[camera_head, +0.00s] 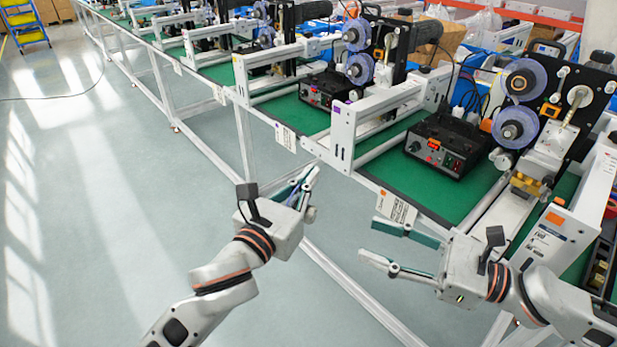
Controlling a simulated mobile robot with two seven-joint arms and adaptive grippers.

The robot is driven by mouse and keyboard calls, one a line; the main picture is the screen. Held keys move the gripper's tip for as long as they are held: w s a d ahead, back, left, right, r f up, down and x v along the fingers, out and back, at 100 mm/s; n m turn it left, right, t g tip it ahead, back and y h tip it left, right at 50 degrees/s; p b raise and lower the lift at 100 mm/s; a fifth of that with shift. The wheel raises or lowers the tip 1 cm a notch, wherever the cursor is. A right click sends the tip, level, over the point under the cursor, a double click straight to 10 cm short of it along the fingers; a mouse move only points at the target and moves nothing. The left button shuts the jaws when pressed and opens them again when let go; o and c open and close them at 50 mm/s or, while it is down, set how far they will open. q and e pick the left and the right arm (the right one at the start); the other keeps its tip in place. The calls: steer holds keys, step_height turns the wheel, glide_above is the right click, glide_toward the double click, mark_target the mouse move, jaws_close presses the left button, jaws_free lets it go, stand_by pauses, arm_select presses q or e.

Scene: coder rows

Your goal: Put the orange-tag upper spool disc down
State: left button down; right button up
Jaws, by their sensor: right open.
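The orange-tag upper spool disc (525,79) is a blue-grey ring on the dark upright panel of the right-hand machine. It sits above a similar lower disc (514,127). An orange tag (555,218) marks this machine's white side frame. My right gripper (376,240) is open and empty, its fingers pointing left, in front of the bench edge and well below and left of the disc. My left gripper (306,184) is over the aisle by the bench edge, away from the discs. Its fingers overlap in view, so its opening is unclear.
A black control box (447,145) stands on the green bench top (400,165) left of the orange-tag machine. A purple-tag machine (345,137) with its own two discs stands further left, and more machines recede behind. The grey floor (120,200) at left is clear.

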step_height(320, 180, down, 18)
steer(key=a+n+t+h, duration=0.1)
steer(key=n+t+h, duration=0.3)
steer(key=n, duration=1.2)
arm_select(q)
steer(key=s+a+f+n+y, duration=0.2)
steer(key=s+a+f, duration=0.1)
steer(key=a, duration=0.5)
steer(key=s+a+f+n+t+y, duration=0.1)
steer(key=s+a+f+y, duration=0.2)
steer(key=a, duration=0.5)
steer(key=s+a+f+n+t+y, duration=0.1)
steer(key=s+a+f+n+y, duration=0.1)
steer(key=a, duration=0.7)
steer(key=shift+s+f+n+y, duration=0.3)
steer(key=shift+s+f+y, duration=0.4)
arm_select(e)
steer(key=s+d+f+n+h, duration=0.4)
steer(key=f+n, duration=0.1)
steer(key=f, duration=0.3)
steer(key=s+d+f+n+g+h, duration=0.1)
steer(key=s+d+f+n+h, duration=0.3)
steer(key=f, duration=0.5)
steer(key=shift+s+n+g+h, duration=0.3)
steer(key=shift+s+n+h, duration=0.4)
steer(key=shift+s+n, duration=0.15)
steer(key=shift+w+f, duration=0.1)
